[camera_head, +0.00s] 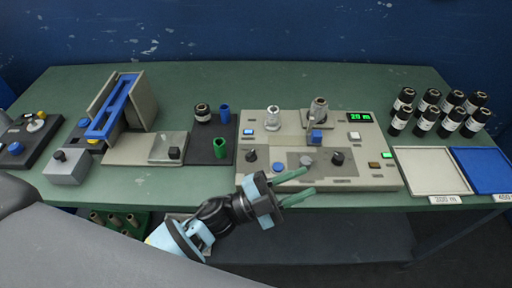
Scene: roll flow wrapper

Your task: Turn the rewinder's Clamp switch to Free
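The rewinder (388,180) is a beige machine in the middle right of the bench, with a green lit display reading about 2.0 m. My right gripper is not in view.
Several black rolls (438,112) stand at the right, behind a white tray (432,170) and a blue tray (484,170). A blue-topped device (113,105) stands farther left. The back of the bench is clear.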

